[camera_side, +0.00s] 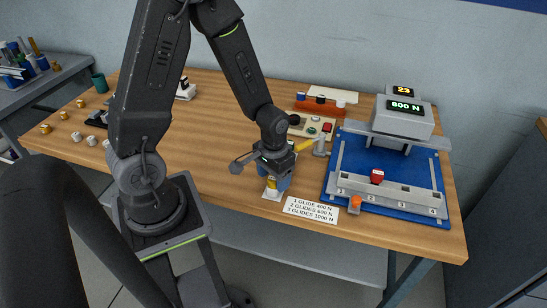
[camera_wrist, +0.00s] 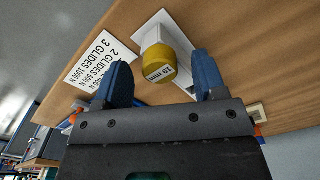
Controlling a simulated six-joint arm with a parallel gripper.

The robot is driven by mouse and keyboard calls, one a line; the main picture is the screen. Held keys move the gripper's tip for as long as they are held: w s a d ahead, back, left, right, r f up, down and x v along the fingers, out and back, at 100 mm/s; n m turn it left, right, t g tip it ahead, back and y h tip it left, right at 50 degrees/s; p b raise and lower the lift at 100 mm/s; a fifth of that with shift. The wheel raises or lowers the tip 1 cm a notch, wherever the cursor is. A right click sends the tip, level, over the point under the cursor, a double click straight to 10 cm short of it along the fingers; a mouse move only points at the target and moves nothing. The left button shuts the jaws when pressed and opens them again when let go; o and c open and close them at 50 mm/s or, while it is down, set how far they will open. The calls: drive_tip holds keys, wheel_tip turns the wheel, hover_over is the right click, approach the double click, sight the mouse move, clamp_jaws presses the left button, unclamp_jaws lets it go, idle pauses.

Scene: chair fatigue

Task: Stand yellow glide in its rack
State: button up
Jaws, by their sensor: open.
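The yellow glide (camera_wrist: 159,65) is a short yellow cylinder with a "19 mm" label and a white lower part. The fingers are apart, with a gap on each side of the glide. In the side view my gripper (camera_side: 276,182) is low over the plate (camera_side: 271,196), and its fingers partly hide the yellow glide (camera_side: 271,184). A reddish-brown rack (camera_side: 318,108) at the back holds several short coloured pieces.
A printed card (camera_side: 311,210) lies right of the plate. A blue test rig (camera_side: 347,157) with numbered positions, a red block (camera_side: 377,176) and a display reading 800 N (camera_side: 405,106) stands at right. A control panel (camera_side: 312,127) sits behind my gripper.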

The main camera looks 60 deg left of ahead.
wheel_tip(320, 180, up, 13)
idle(0.4)
wheel_tip(320, 180, up, 8)
drive_tip(key=m+t, duration=0.2)
drive_tip(key=t, duration=0.1)
hover_over(273, 178)
drive_tip(key=s+d, duration=0.3)
drive_tip(key=d, duration=0.1)
drive_tip(key=s+d+r+m+t, duration=0.1)
drive_tip(key=s+d+r+t, duration=0.1)
drive_tip(key=s+r, duration=0.2)
drive_tip(key=shift+s+r+t, duration=0.2)
drive_tip(key=shift+s+t, duration=0.1)
drive_tip(key=shift+s, duration=0.3)
idle(0.4)
